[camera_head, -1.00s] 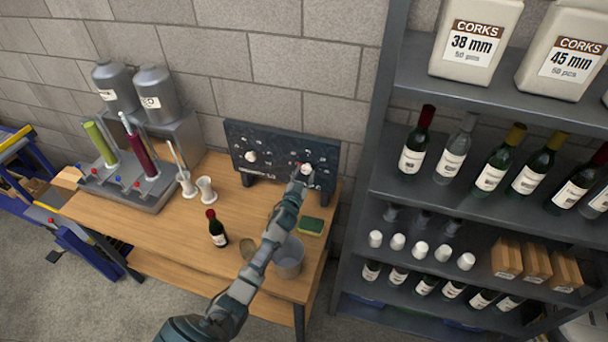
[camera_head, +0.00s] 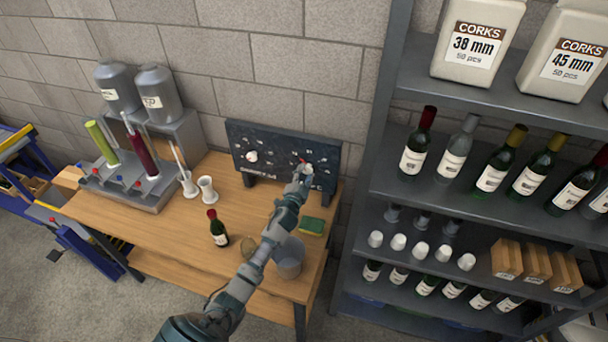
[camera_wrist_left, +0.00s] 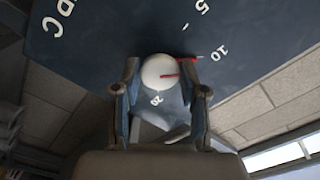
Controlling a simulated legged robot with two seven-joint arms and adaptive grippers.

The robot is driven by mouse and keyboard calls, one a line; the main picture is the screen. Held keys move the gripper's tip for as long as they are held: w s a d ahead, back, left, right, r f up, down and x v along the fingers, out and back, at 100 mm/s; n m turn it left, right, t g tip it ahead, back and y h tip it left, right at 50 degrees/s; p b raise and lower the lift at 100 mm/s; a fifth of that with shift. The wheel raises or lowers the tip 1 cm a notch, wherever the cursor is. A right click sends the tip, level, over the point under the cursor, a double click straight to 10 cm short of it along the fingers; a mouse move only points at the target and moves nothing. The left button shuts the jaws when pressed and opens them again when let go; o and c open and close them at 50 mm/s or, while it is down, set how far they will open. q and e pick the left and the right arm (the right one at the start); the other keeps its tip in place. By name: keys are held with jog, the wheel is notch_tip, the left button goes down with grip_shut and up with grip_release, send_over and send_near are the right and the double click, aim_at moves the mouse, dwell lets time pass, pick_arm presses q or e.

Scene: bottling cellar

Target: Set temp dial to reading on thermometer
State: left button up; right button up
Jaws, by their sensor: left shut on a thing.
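A dark control panel (camera_head: 270,155) stands upright at the back of the wooden table, with two white dials. My left gripper (camera_head: 302,174) is at the right dial (camera_head: 308,168). In the left wrist view, the gripper's fingers (camera_wrist_left: 160,88) are closed on both sides of this round white dial (camera_wrist_left: 155,70), which has a red pointer line. The numbers 5, 10 and 20 show around it, and a red mark lies near its upper right. The left dial (camera_head: 251,157) is free. No thermometer reading is legible. A thin stick stands in a white cylinder (camera_head: 188,187); I cannot tell whether it is a thermometer.
A small wine bottle (camera_head: 217,228), a white cup (camera_head: 207,189), a green sponge (camera_head: 312,226) and a grey bucket (camera_head: 290,258) stand on the table. A tank stand (camera_head: 185,135) is at the left. A dark shelf (camera_head: 365,170) with bottles borders the right.

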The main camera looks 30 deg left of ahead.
pick_arm(q)
jog(key=shift+w+d+r, duration=0.1)
jog(key=shift+r, duration=0.3)
jog(key=o, duration=1)
jog(key=shift+o, duration=0.6)
jog(key=shift+w+d+f, duration=0.1)
jog(key=shift+f, duration=0.15)
jog(key=v, duration=1.2)
jog(key=shift+f, duration=0.15)
